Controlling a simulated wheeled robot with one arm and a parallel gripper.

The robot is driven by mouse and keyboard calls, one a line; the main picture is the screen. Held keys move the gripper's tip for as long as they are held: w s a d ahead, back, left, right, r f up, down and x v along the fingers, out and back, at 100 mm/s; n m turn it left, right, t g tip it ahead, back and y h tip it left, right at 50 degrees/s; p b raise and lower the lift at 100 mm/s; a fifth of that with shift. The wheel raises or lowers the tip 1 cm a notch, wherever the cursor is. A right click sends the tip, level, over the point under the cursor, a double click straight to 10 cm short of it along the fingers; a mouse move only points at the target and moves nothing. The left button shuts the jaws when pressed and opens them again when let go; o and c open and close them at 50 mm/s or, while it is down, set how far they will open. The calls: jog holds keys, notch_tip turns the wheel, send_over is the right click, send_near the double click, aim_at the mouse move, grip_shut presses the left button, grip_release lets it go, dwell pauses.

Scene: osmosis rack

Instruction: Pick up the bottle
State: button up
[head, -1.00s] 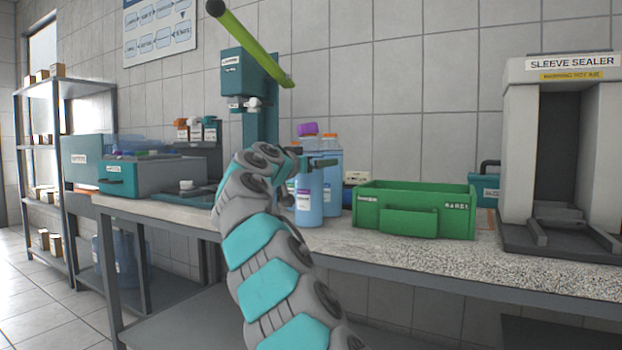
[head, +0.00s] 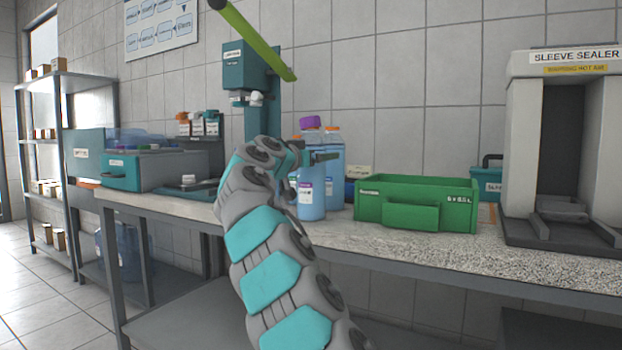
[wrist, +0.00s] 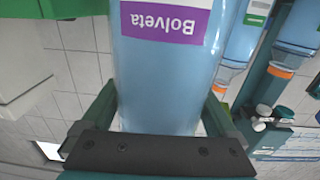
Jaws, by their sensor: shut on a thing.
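The blue bottle (head: 312,200) with a purple cap and a white-and-purple label is upright at the bench's middle in the head view. My gripper (head: 322,157) is shut around its upper body, and my arm hides part of its left side. I cannot tell whether its base touches the bench. In the wrist view the bottle (wrist: 165,85) fills the middle, its label upside down and reading "Bolveta". My gripper (wrist: 162,97) has one finger on each side of it. The bottle's cap is outside this view.
An orange-capped blue bottle (head: 333,165) stands close behind it. A green bin (head: 415,203) is just to the right, then a sleeve sealer (head: 575,150). A teal press with a lime lever (head: 255,40) rises behind my arm. The bench (head: 440,247) is clear in front of the bin.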

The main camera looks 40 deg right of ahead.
grip_shut()
jog(key=shift+r, duration=0.15)
